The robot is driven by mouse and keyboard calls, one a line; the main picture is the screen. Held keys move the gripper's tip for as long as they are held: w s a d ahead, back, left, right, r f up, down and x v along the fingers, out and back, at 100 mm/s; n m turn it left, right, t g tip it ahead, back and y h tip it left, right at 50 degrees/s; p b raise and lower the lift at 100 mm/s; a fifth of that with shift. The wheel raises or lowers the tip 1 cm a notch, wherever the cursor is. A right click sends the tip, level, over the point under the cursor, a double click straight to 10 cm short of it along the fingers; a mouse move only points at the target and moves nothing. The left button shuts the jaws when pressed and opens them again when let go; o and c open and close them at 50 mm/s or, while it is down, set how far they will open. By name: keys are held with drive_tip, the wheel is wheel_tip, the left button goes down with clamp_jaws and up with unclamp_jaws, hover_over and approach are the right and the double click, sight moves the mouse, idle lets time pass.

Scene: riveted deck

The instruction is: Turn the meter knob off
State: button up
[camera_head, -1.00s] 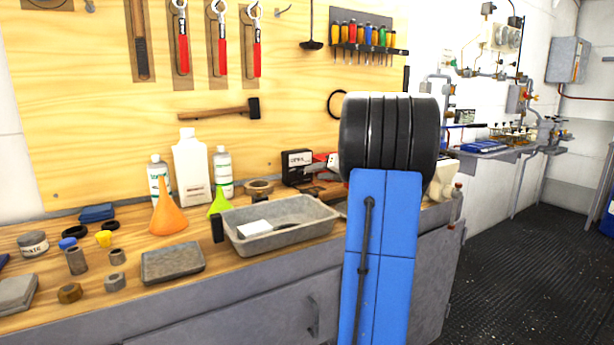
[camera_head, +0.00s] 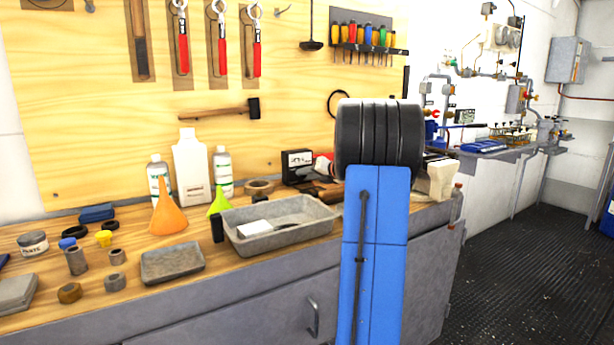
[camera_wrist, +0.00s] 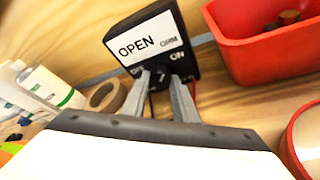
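The meter (camera_head: 298,160) is a small black box with a white label, standing at the back of the workbench against the wooden board. In the wrist view the meter (camera_wrist: 150,42) fills the top middle, its label reading OPEN. An ON mark shows at the right of its lower face; a mark at the left is partly covered by a finger. The dark knob (camera_wrist: 160,76) with a pale mark lies between the fingertips of my gripper (camera_wrist: 163,78). The fingers are apart, one on each side of the knob; contact is not clear. In the head view my arm hides most of the gripper.
A red bin (camera_wrist: 272,55) stands close right of the meter.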

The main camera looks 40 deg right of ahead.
idle(0.4)
drive_tip(key=n+h, duration=0.2)
drive_tip(key=n, duration=0.1)
drive_tip(key=shift+a+r+g, duration=0.1)
drive_tip(key=shift+a+g, duration=0.1)
drive_tip(key=shift+g, duration=0.2)
drive_tip(key=n+h, duration=0.2)
drive_tip(key=n, duration=0.1)
drive_tip(key=shift+a, duration=0.15)
drive_tip(key=shift+w+a+n+g+h, duration=0.1)
drive_tip(key=shift+n+g+h, duration=0.2)
drive_tip(key=shift+n+h, duration=1.1)
drive_tip(key=shift+f+n+h, duration=0.2)
drive_tip(key=shift+n+h, duration=0.2)
drive_tip(key=shift+n, duration=1)
drive_tip(key=shift+a+n+h, duration=0.1)
drive_tip(key=shift+n+h, duration=0.2)
drive_tip(key=shift+n, duration=0.1)
drive_tip(key=o, duration=1.1)
drive_tip(key=shift+c, duration=0.2)
